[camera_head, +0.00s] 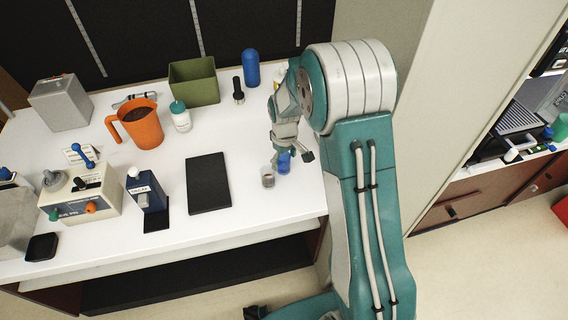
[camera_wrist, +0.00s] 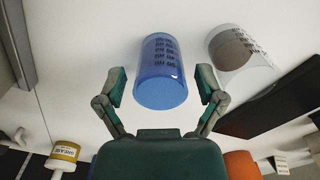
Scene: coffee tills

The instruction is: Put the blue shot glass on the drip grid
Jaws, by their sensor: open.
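The blue shot glass (camera_head: 284,163) stands on the white table near its right end. In the wrist view the blue shot glass (camera_wrist: 160,72) is translucent with dark print on it. My gripper (camera_head: 291,153) is open around it; in the wrist view the two fingers of my gripper (camera_wrist: 162,86) are on either side of the glass, with gaps showing. A dark slatted surface that looks like the drip grid (camera_head: 516,118) is at the far right, in a separate bay beyond a pale panel.
A clear glass with brown contents (camera_head: 267,177) stands close by; it also shows in the wrist view (camera_wrist: 232,48). A black mat (camera_head: 208,183) lies to the left. An orange jug (camera_head: 142,126), green bin (camera_head: 194,82) and blue bottle (camera_head: 251,68) stand farther back.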

